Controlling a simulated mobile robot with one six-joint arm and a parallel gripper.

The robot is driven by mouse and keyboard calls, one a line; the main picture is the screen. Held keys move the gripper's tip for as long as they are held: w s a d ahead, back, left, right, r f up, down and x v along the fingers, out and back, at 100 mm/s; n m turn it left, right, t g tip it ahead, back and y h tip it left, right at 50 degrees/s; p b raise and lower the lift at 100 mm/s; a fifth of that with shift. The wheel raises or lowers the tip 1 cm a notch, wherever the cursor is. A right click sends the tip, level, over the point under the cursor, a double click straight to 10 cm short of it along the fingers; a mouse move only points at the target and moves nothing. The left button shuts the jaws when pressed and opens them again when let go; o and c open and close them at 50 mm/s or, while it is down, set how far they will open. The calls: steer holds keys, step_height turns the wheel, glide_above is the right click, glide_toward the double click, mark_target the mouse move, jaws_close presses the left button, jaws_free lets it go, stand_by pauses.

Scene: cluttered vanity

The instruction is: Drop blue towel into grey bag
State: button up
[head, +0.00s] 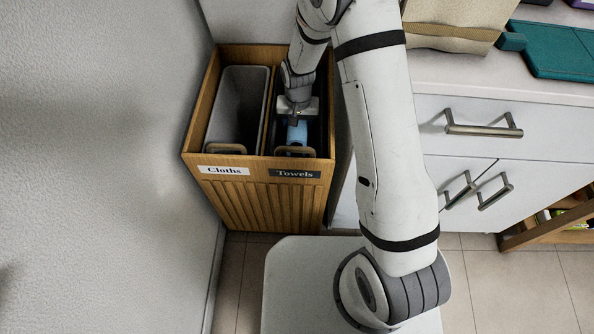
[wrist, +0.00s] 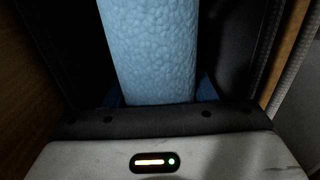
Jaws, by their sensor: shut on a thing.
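The blue towel (head: 297,133) is light blue and textured, and it fills the middle of the wrist view (wrist: 150,50). My gripper (head: 297,120) is shut on it, pointing down inside the right, dark-lined compartment (head: 318,135) of a wooden hamper. The towel hangs within that compartment; whether it touches the bottom is hidden. The grey bag (head: 237,105) stands in the left compartment, left of my gripper, and looks empty. The gripper's fingertips are hidden by the towel and shadow.
The wooden hamper (head: 258,190) has a "Cloths" label (head: 223,170) on the left and a "Towels" label (head: 295,174) on the right. A divider parts the two bays. A wall is close on the left, and a white drawer cabinet (head: 480,150) on the right.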

step_height(320, 180, down, 22)
steer(key=b, duration=0.6)
steer(key=shift+f, duration=0.15)
steer(key=shift+f+b, duration=0.6)
steer(key=shift+b, duration=0.05)
steer(key=o, duration=1.5)
steer(key=shift+o, duration=0.2)
step_height(320, 180, up, 13)
steer(key=p, duration=0.5)
steer(key=shift+r, duration=0.15)
